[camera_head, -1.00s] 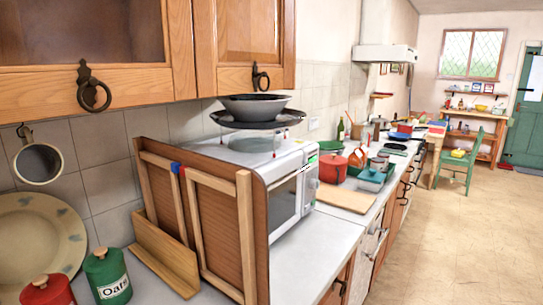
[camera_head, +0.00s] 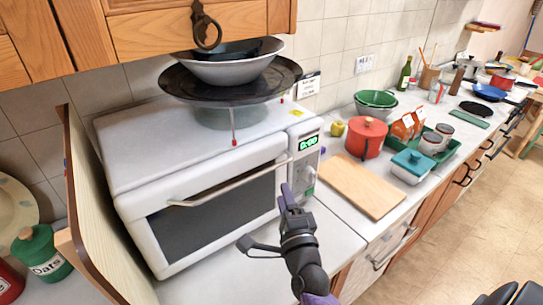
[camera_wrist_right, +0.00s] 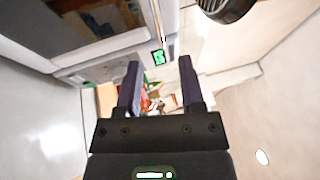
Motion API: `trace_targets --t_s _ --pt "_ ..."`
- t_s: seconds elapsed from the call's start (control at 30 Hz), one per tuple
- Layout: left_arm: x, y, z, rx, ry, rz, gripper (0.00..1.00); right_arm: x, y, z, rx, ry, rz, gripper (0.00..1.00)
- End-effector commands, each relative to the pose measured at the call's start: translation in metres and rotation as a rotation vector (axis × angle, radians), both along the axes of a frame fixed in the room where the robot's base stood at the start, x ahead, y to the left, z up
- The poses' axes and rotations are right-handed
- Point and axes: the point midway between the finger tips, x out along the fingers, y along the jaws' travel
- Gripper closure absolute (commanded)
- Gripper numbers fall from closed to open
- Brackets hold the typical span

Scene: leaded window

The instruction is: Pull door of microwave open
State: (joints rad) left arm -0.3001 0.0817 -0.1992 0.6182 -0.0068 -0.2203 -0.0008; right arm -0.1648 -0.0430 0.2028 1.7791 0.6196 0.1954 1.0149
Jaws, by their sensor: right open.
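The white microwave (camera_head: 190,145) stands on the counter with its door (camera_head: 215,210) shut. A long pale bar handle (camera_head: 225,189) runs across the upper part of the door. Its control panel at the right has a green lit display (camera_head: 308,142). My right gripper (camera_head: 288,190) is in front of the microwave, by the right end of the handle. In the right wrist view its two purple fingers (camera_wrist_right: 159,65) are apart with nothing gripped between them. My left gripper is not in view.
A dark plate (camera_head: 185,83) and grey bowl (camera_head: 232,68) sit above the microwave. A wooden-framed board (camera_head: 85,215) stands close at its left. A cutting board (camera_head: 362,186), red pot (camera_head: 366,138) and teal dish (camera_head: 412,167) are at the right. Counter in front is narrow.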

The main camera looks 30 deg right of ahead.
Motion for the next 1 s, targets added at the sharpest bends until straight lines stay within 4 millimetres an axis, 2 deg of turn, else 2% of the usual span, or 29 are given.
trace_targets --t_s 0.2,0.33,0.5,0.77,1.0 --pt "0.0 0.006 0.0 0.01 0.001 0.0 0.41 0.049 -0.016 0.009 -0.004 0.0 0.0 0.5" --pt "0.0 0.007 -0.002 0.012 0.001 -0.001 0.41 0.071 -0.023 0.012 -0.005 0.002 0.0 0.5" --pt "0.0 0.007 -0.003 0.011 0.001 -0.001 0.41 0.083 -0.028 0.015 -0.004 0.003 0.0 0.5" --pt "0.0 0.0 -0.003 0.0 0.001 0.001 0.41 0.084 -0.028 0.015 -0.004 0.005 0.001 0.5" --pt "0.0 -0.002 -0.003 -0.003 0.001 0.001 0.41 0.084 -0.028 0.015 -0.005 0.006 0.001 0.99"
